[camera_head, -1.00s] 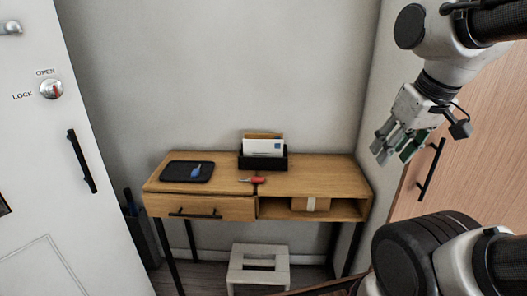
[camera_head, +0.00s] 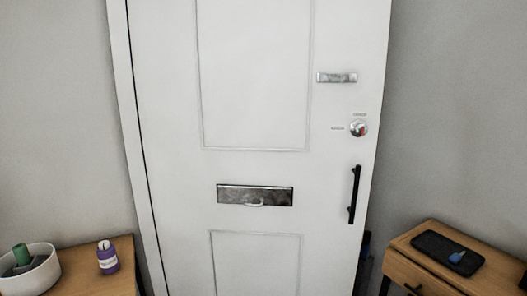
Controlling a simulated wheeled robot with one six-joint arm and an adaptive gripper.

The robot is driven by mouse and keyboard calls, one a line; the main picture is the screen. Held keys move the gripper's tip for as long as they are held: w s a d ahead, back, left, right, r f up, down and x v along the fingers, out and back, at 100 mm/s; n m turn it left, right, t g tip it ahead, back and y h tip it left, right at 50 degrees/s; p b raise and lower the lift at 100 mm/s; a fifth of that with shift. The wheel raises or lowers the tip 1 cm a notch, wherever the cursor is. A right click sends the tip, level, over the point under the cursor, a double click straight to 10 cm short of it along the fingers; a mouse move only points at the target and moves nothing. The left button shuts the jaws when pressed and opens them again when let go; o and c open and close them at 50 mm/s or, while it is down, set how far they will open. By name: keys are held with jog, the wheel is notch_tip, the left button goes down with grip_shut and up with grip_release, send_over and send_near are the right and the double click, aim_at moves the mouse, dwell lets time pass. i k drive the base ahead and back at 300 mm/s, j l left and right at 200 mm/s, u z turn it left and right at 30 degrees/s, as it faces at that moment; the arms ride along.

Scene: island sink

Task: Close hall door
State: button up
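A white panelled door (camera_head: 255,170) fills the middle of the head view. It has a silver lever handle (camera_head: 337,77), a round lock knob (camera_head: 359,128) with small labels, a black vertical pull handle (camera_head: 354,194) and a metal letter slot (camera_head: 255,195). A dark gap runs down its left side beside a white strip. Its right edge stands in front of the grey wall with no frame seen there. I cannot tell for sure how far the door is open. My gripper is not in view.
A dark object (camera_head: 363,262) is partly hidden behind the door's right edge. At lower left, a wooden surface (camera_head: 88,268) holds a white bowl (camera_head: 38,280) and a purple bottle (camera_head: 108,258).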

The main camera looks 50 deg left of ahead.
aim_at(253, 93)
jog(key=u, duration=1.9)
jog(key=i+l+z, duration=0.1)
jog(key=i+l, duration=0.55)
jog(key=i, duration=0.15)
